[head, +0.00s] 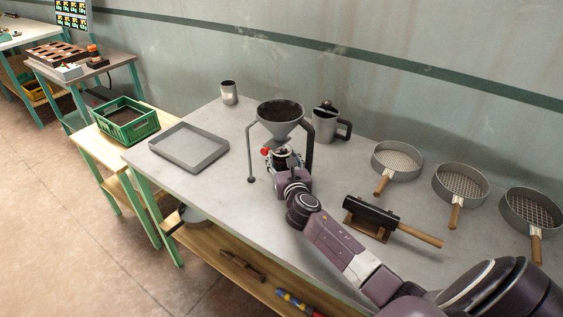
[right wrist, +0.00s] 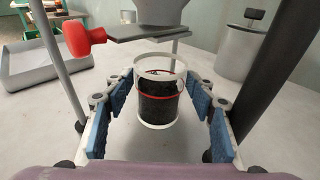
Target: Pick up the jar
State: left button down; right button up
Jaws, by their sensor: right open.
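The jar (right wrist: 158,98) is a clear cylinder with white rims and a red ring, filled with dark grains. It stands upright on the table under the hopper's spout in the right wrist view. My right gripper (right wrist: 157,115) is open, with its blue finger pads on either side of the jar and gaps showing to both pads. In the head view my right gripper (head: 286,162) reaches under the funnel hopper (head: 281,124) and mostly hides the jar. My left gripper is not in view.
The hopper's legs stand close to both sides of my right gripper, with a red knob (right wrist: 80,38) above left. A grey tray (head: 188,148), a metal cup (head: 229,92), a dark-topped mug (head: 326,124), several sieves (head: 397,161) and a wood-handled tool (head: 384,216) are on the table.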

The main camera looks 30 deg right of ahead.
jog(key=c, duration=0.8)
jog(key=shift+c, duration=0.2)
jog(key=shift+r, duration=0.25)
